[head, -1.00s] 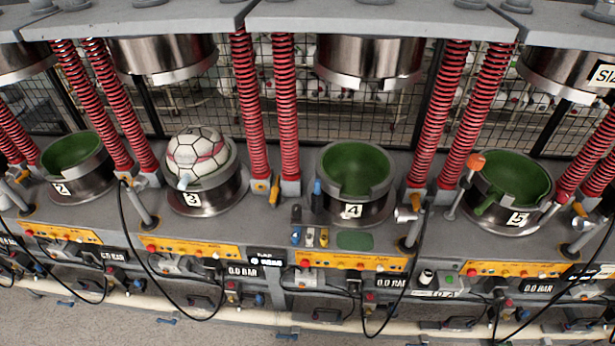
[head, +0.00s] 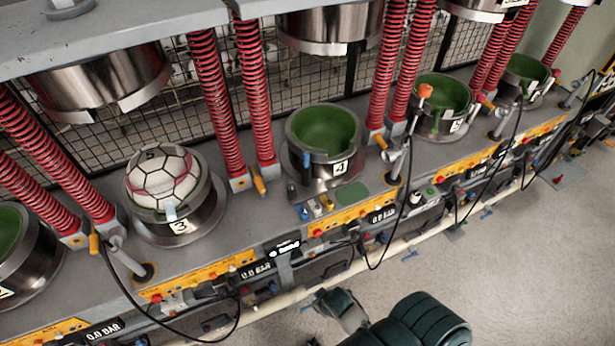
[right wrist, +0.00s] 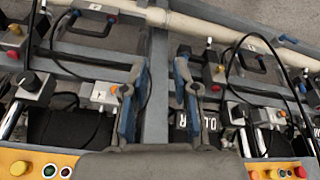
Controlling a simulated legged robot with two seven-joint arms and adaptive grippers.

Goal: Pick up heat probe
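I cannot tell for sure which item is the heat probe. A slim blue-handled tool (head: 307,157) stands at the left side of press cup 4 (head: 325,135) in the head view. A silver fitting with a black cable (head: 396,163) stands right of that cup. My right gripper (right wrist: 157,100) is open and empty in the right wrist view, its blue-padded fingers apart above the press front. In the head view my right arm (head: 420,322) enters at the bottom, below the bench edge and apart from both items. My left gripper is not in view.
A white hexagon-patterned ball (head: 160,178) sits in cup 3. Red springs (head: 215,105) and metal upper moulds (head: 95,80) stand over the bench. Black cables hang along the front, above a pale pipe (head: 405,240). The floor (head: 530,260) at lower right is clear.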

